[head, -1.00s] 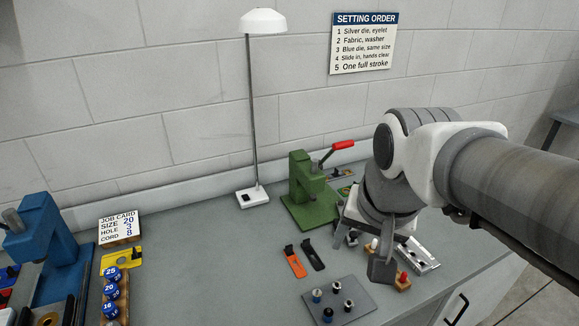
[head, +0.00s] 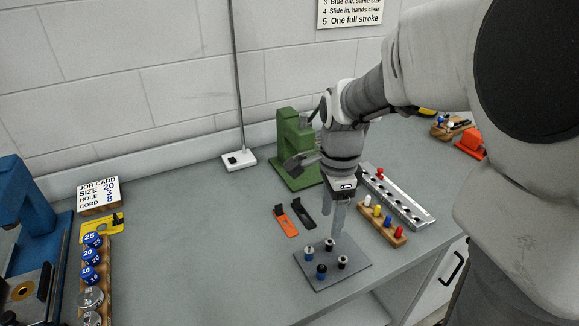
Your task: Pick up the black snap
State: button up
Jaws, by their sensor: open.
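A grey plate (head: 352,275) on the bench bears several small pegs. Two have black bodies, a rear one (head: 329,244) and a right one (head: 342,262); the others are blue or silver-and-blue (head: 309,253). A flat black piece (head: 304,213) lies beside a similar orange one (head: 286,221) behind the plate. I cannot tell for certain which black item is the snap. My gripper (head: 339,230) points down, open and empty, over the plate's back part, close to the black pegs. Its fingers are seen nearly edge-on, so its height above the pegs is unclear.
A green press (head: 291,150) stands behind my gripper. To the right are a wooden block with coloured pegs (head: 383,228) and a metal rail (head: 400,200). A blue press (head: 25,205) and a numbered die rack (head: 103,265) are at left. The bench between is clear.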

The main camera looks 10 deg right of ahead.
jog(key=b, duration=0.1)
send_over(323, 267)
jog(key=f, duration=0.9)
jog(key=shift+w+d+f, duration=0.15)
jog(key=shift+d+f, duration=0.1)
jog(key=shift+a+f+b, duration=0.15)
jog(key=shift+f+b, duration=0.1)
jog(key=shift+f, duration=1.15)
jog(key=shift+a+f+b, duration=0.1)
jog(key=shift+f+b, duration=0.15)
jog(key=shift+f, duration=1.1)
grip_shut()
